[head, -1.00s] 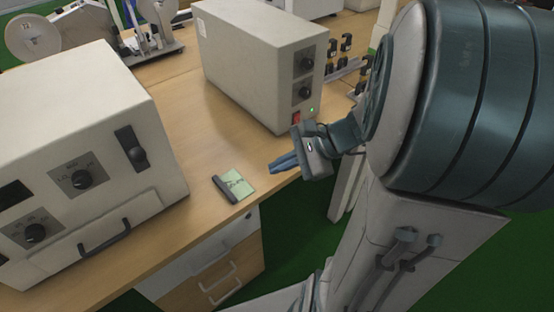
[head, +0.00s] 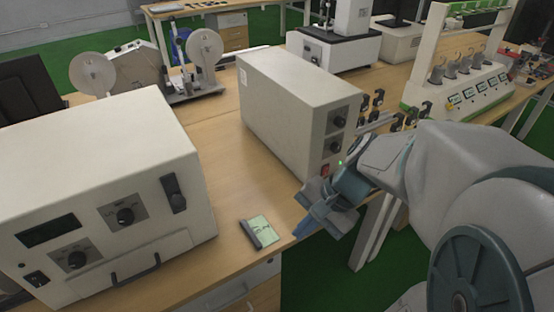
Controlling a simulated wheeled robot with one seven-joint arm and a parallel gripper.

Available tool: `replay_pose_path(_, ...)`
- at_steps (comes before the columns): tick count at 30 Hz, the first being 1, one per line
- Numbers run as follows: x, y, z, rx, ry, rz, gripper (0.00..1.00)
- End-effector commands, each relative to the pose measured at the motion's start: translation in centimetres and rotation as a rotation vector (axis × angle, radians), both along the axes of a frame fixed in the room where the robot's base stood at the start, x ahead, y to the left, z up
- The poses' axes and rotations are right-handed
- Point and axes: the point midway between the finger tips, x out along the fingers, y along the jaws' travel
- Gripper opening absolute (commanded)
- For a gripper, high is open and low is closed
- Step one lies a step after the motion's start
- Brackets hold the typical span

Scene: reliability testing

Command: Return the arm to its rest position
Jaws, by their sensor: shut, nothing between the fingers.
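My gripper (head: 303,230) is at the front edge of the wooden workbench, right of a small green circuit board. Its fingers are together with nothing held. My arm (head: 430,165) reaches in from the right side of the head view, with its wrist just in front of the smaller beige box. The green board (head: 260,231), with a dark strip on one side, lies flat on the bench near the edge, apart from the gripper.
A large beige instrument (head: 95,190) stands at left on the bench (head: 212,150). A smaller beige box (head: 300,100) with knobs stands behind my gripper. A reel device (head: 150,70) is at the back left. Green floor (head: 330,272) is open in front of the bench.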

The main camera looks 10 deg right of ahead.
Motion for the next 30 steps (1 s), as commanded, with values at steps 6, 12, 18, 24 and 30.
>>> replay_pose_path(6,-0.1,0.1,0.5,-0.018,-0.008,0.023,0.00)
replay_pose_path(12,-1.4,0.0,4.5,-0.243,-0.119,0.308,0.00)
replay_pose_path(18,-1.7,-0.8,8.6,-0.502,-0.268,0.628,0.00)
replay_pose_path(24,-1.5,-1.0,10.0,-0.600,-0.329,0.743,0.00)
replay_pose_path(30,-1.5,-1.0,10.0,-0.600,-0.329,0.743,0.00)
